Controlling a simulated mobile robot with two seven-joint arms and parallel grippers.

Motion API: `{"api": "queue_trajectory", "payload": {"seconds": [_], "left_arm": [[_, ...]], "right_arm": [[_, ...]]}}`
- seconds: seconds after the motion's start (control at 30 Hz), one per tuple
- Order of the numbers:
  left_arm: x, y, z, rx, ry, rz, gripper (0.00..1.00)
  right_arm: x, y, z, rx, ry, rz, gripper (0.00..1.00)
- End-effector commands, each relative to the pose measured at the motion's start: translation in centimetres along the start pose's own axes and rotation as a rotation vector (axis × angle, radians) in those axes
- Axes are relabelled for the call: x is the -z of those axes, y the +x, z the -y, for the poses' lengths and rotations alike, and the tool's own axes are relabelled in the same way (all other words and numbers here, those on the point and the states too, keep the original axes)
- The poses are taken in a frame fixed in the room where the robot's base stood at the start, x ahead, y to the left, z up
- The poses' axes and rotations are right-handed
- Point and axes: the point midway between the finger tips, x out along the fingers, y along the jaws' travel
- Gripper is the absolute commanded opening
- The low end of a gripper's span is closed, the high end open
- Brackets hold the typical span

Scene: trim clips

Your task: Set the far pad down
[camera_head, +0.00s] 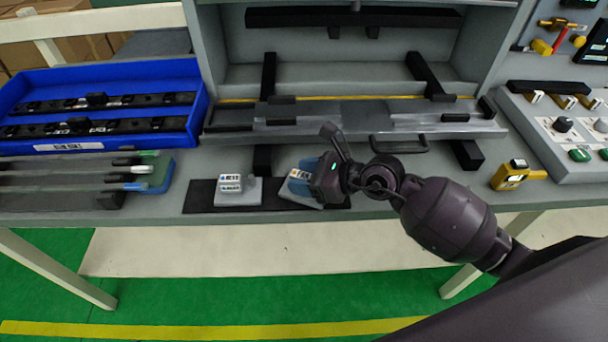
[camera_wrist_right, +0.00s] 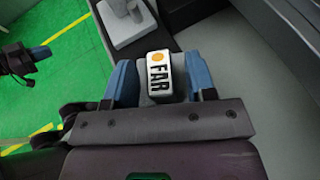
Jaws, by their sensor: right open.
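The far pad (camera_wrist_right: 158,72), a grey block with a white label reading FAR and an orange dot, stands between the blue fingers of my right gripper (camera_wrist_right: 160,82). The fingers are open, one on each side of it; whether either touches it I cannot tell. In the head view the far pad (camera_head: 299,174) is at the right end of a black mat (camera_head: 204,197), partly hidden by my right gripper (camera_head: 303,183). Its grey base seems to rest on the mat. My left gripper (camera_wrist_right: 30,62) shows only in part, at the left of the wrist view, away from the pad.
A second grey pad (camera_head: 231,186) with a white label stands on the mat to the left. Behind is a grey fixture with a long trim strip (camera_head: 365,113). A blue bin (camera_head: 100,70) is at the left, a yellow tool (camera_head: 511,174) and control box (camera_head: 560,130) at the right.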

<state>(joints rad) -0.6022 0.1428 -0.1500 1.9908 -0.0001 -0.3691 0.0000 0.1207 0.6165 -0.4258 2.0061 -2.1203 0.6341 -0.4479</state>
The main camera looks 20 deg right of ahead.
Motion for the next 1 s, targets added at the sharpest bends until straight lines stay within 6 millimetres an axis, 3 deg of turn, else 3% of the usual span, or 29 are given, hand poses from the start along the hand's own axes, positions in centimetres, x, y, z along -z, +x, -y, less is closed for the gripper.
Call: {"api": "queue_trajectory", "payload": {"seconds": [0.17,0.6,0.8,1.0], "left_arm": [[0.1,0.0,0.0,0.000,0.000,-0.002,0.00],[0.0,0.1,0.0,0.000,0.000,0.000,0.00],[-0.2,0.1,0.0,0.000,0.000,0.001,0.00],[-0.2,0.1,0.0,0.000,0.000,0.001,0.00]], "right_arm": [[-0.1,-2.0,0.1,0.002,-0.002,-0.001,0.51],[0.0,-10.0,0.0,0.001,-0.002,-0.002,0.51],[-0.1,-11.7,0.0,0.001,-0.002,0.000,0.51],[-0.1,-12.1,0.0,0.000,-0.001,0.001,0.51]]}}
